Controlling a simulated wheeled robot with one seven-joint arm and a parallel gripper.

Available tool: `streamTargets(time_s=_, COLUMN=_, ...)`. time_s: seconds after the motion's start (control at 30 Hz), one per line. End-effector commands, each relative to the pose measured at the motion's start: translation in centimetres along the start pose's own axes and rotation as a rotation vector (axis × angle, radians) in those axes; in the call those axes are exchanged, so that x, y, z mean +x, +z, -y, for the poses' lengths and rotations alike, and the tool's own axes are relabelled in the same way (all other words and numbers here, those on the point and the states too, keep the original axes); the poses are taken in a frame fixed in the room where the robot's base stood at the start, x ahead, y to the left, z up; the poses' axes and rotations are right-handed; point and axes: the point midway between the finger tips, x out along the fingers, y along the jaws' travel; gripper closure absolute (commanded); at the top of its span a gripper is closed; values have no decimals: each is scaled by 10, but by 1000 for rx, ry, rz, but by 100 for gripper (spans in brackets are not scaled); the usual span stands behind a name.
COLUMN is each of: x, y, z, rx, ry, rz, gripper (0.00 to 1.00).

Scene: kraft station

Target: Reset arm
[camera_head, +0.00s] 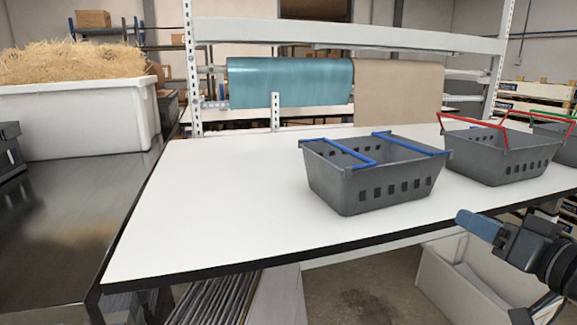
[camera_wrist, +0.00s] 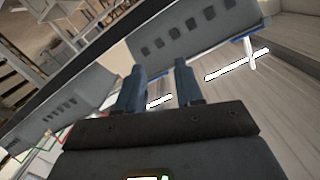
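My gripper (camera_head: 474,226) is at the lower right of the head view, in front of the white table's front edge and to the right of the nearest basket. In the wrist view its two blue-grey fingers (camera_wrist: 160,80) stand apart with nothing gripped between them. In the head view most of my arm is cut off by the right border.
A grey basket with blue handles (camera_head: 375,188) stands on the white table (camera_head: 200,215); it also shows in the wrist view (camera_wrist: 195,32). A grey basket with red handles (camera_head: 490,160) stands to its right. The table's left part is clear. A pale bin (camera_head: 450,285) is below.

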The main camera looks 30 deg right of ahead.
Motion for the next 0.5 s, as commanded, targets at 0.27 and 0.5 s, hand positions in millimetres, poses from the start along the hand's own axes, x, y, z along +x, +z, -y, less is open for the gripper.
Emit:
streamTargets(time_s=0.27, x=-20, y=96, z=32, rx=11, ry=84, rz=85, gripper=64)
streamTargets(time_s=0.5, x=-70, y=160, z=63, rx=-69, ry=113, rz=147, gripper=64)
